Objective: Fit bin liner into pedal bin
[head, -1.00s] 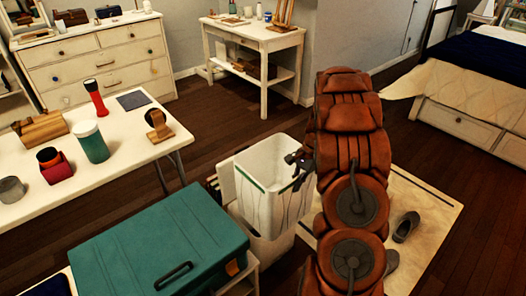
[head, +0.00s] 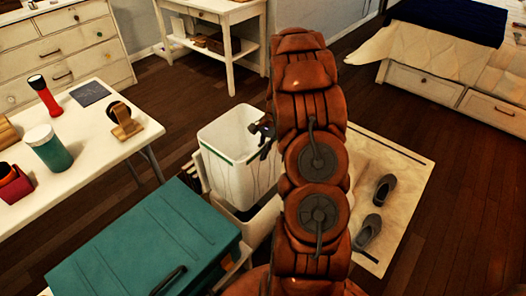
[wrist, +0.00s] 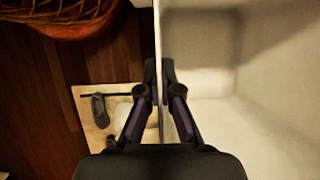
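The bin liner (head: 234,165) is a stiff white bucket with a green stripe below its rim, upright in the head view. The white pedal bin (head: 250,229) is below it, largely covered by the liner and my arm. I cannot tell whether the liner's base is inside the bin or just above its opening. My gripper (head: 265,129) is at the liner's right rim. In the wrist view my gripper (wrist: 160,72) has one finger on each side of the liner's thin wall (wrist: 158,45), fingertips close together, pinching it.
A teal case (head: 145,245) stands at the front left, close to the bin. A white table (head: 90,160) with a torch and jars is behind it. A cream rug (head: 395,165) with grey shoes (head: 372,222) lies right of my arm. Dark floor beyond is open.

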